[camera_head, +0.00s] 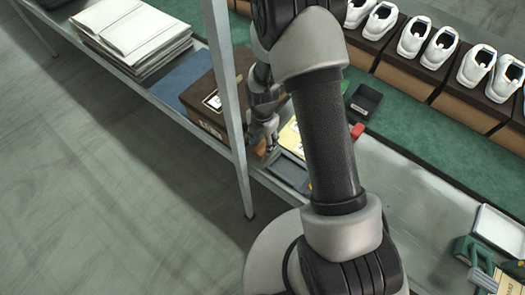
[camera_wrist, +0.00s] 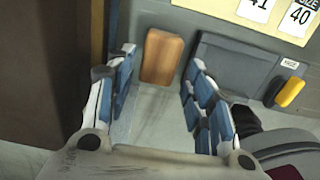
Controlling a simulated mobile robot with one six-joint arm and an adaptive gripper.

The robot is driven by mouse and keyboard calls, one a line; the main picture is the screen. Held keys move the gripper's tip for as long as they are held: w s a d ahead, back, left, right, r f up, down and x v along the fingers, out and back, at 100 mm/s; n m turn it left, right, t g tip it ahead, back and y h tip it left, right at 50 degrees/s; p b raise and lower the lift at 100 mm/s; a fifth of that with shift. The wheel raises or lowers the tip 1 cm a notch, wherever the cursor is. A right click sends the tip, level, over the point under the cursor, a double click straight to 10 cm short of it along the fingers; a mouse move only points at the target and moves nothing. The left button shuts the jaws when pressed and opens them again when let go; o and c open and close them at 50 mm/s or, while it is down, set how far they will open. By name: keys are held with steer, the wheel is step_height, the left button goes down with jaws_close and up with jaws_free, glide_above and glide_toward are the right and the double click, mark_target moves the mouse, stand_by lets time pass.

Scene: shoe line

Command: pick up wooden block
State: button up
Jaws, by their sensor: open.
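The wooden block (camera_wrist: 162,57) is a small orange-brown piece with rounded edges. In the wrist view it lies on the grey surface at top centre, beyond and between my fingers. My gripper (camera_wrist: 160,72) is open, with one blue-padded finger on each side of the view and nothing held between them. In the head view my gripper (camera_head: 268,128) points down near the table's front edge, beside a brown box. A small orange-brown patch (camera_head: 260,148) below it looks like the block, partly hidden by the gripper.
A brown box (camera_wrist: 40,60) stands close on the left. A grey case (camera_wrist: 236,66) lies right of the block, with a yellow piece (camera_wrist: 290,92) nearby and number cards (camera_wrist: 255,10) behind. In the head view, white shoes (camera_head: 438,47) on boxes line the back.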

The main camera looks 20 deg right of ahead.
mark_target(263, 147)
step_height(263, 147, down, 5)
steer(key=shift+f+b, duration=0.15)
steer(key=shift+b, duration=0.9)
steer(key=c, duration=0.8)
